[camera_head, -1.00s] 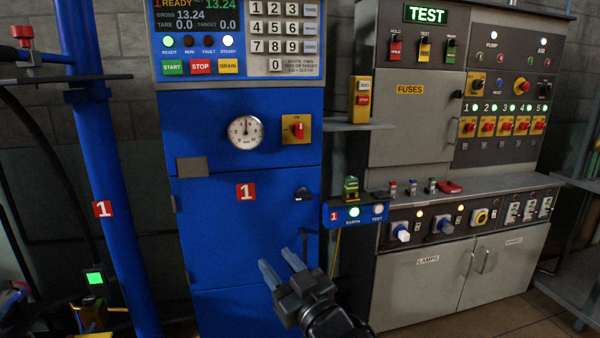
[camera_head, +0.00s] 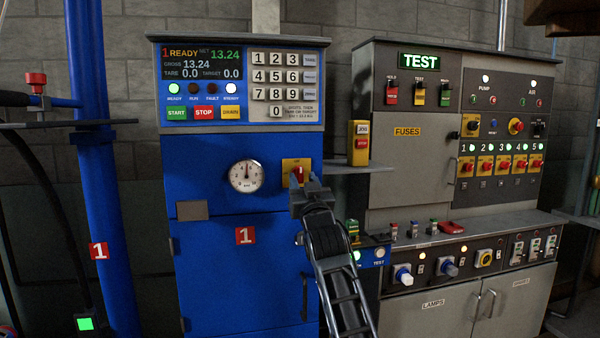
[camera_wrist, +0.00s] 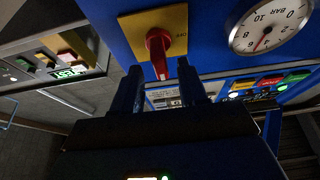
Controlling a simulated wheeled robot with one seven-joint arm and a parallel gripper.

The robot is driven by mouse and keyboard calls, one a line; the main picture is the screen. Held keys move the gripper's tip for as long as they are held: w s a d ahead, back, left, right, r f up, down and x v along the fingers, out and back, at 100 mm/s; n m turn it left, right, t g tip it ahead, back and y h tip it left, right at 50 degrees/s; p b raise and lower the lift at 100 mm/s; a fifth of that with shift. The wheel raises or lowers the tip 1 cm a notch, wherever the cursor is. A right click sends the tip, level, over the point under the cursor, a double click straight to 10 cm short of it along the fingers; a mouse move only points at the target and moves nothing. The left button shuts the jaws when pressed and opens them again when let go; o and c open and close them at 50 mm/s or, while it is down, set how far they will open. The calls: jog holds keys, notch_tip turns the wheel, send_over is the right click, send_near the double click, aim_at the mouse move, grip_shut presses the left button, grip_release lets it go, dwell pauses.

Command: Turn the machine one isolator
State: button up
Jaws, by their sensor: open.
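The machine one isolator is a red rotary handle (camera_wrist: 159,52) on a yellow plate (camera_head: 290,164), on the front of the blue cabinet marked 1 (camera_head: 240,265). In the wrist view the yellow plate and red handle stand just beyond my fingertips. My gripper (camera_head: 298,183) is at the isolator in the head view and partly covers it. In the wrist view my gripper (camera_wrist: 159,75) is open, with one finger on each side of the handle's near end. I cannot tell whether either finger touches it.
A round pressure gauge (camera_head: 246,176) sits left of the isolator. The keypad and display panel (camera_head: 240,85) is above. A yellow pendant box (camera_head: 358,143) stands on a small shelf (camera_head: 355,169) to the right. The grey TEST cabinet (camera_head: 405,170) stands further right.

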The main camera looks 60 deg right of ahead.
aim_at(301, 176)
jog(key=shift+x, duration=1.9)
jog(key=shift+c, duration=0.3)
grip_shut()
